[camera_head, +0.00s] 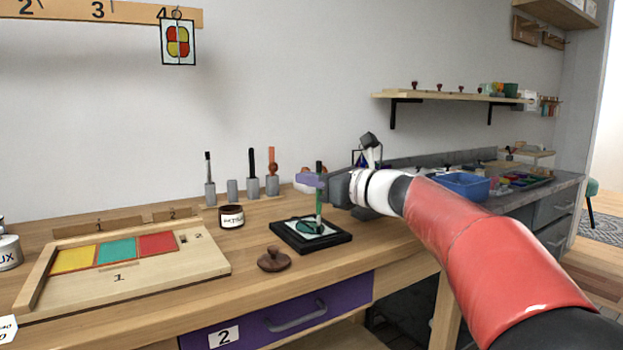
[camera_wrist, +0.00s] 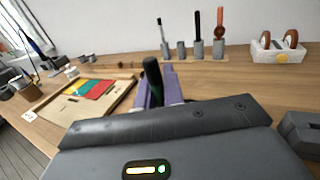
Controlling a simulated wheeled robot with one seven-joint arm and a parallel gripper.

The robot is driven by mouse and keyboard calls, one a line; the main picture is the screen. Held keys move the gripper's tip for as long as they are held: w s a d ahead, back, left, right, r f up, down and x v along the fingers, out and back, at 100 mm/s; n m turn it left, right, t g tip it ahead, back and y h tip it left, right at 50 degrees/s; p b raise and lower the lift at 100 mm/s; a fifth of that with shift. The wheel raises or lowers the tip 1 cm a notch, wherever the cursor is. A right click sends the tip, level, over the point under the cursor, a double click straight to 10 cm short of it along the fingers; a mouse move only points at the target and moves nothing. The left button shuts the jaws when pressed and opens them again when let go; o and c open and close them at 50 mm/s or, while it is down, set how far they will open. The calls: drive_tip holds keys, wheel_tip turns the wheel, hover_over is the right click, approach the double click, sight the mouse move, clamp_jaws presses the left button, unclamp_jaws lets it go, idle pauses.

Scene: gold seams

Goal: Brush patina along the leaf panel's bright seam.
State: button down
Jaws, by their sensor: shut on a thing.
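My gripper (camera_head: 322,181) is shut on a brush with a green handle (camera_head: 319,200), held upright over the leaf panel. In the wrist view its dark handle top (camera_wrist: 152,72) stands between the purple fingers (camera_wrist: 158,93). The leaf panel (camera_head: 327,231) is pale with a dark green leaf shape and lies on a black tray (camera_head: 283,236). The brush's lower end is at the panel; I cannot tell whether it touches. The seam is too small to make out. A dark jar with a pale label (camera_head: 231,217) stands open behind left; a brown knobbed lid (camera_head: 274,260) lies in front.
Several holders (camera_head: 232,190) stand along the back of the bench, some with tools in them. A wooden board with coloured panes (camera_head: 200,262) fills the left. A blue bin (camera_head: 464,186) is farther right.

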drive_tip(key=shift+w+a+p, duration=0.4)
drive_tip(key=shift+w+p, duration=0.15)
drive_tip(key=shift+w, duration=0.1)
idle(0.4)
wheel_tip(320, 180, up, 6)
drive_tip(key=p, duration=0.3)
idle(0.6)
